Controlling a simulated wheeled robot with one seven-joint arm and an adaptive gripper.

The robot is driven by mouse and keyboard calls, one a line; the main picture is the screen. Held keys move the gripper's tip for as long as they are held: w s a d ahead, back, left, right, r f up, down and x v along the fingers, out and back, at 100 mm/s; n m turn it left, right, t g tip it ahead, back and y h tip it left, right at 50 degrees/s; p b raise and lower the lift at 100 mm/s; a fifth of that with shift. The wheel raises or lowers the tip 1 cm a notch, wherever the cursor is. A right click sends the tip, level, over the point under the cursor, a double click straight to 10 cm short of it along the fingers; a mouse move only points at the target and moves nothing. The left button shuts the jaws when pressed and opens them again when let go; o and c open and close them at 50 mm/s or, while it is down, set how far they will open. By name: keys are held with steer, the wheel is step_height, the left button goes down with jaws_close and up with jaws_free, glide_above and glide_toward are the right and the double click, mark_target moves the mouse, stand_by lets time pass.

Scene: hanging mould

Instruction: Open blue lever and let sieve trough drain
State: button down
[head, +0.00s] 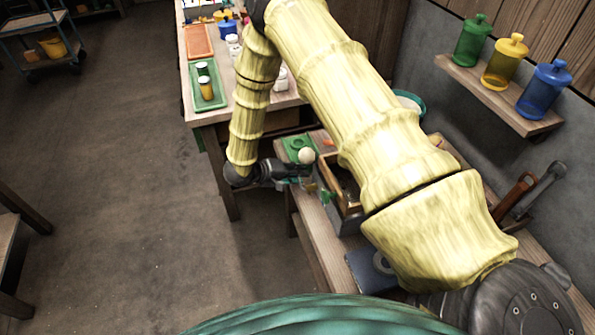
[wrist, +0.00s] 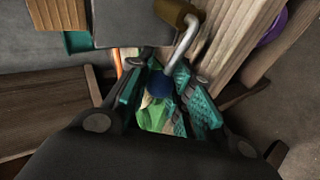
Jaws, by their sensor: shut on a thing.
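The blue lever's knob (wrist: 160,84) is between the teal finger pads of my gripper (wrist: 157,92) in the wrist view, on a bent metal rod (wrist: 187,42). My gripper is shut on it. The rod runs up to a brown fitting beside a grey box face (wrist: 136,20), which seems to be part of the trough. In the head view my gripper (head: 303,181) is beside a wood-rimmed box (head: 346,208), likely the sieve trough. My arm hides much of that box, and its contents cannot be made out. No draining water is visible.
A green tray (head: 291,144) with a pale ball near it lies behind the gripper on the bench. A dark blue item (head: 362,270) lies nearer on the bench. Bottles stand on a wall shelf (head: 490,93) at right. The floor at left is open.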

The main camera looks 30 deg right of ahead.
stand_by(0.4)
steer(key=c, duration=1.2)
jaws_free()
steer(key=shift+a, duration=0.1)
steer(key=v, duration=1.1)
steer(key=shift+a+r, duration=0.25)
steer(key=shift+a, duration=0.1)
steer(key=shift+d, duration=0.1)
steer(key=x, duration=1.1)
steer(key=shift+d+f, duration=0.25)
steer(key=shift+d, duration=0.05)
steer(key=shift+r, duration=0.15)
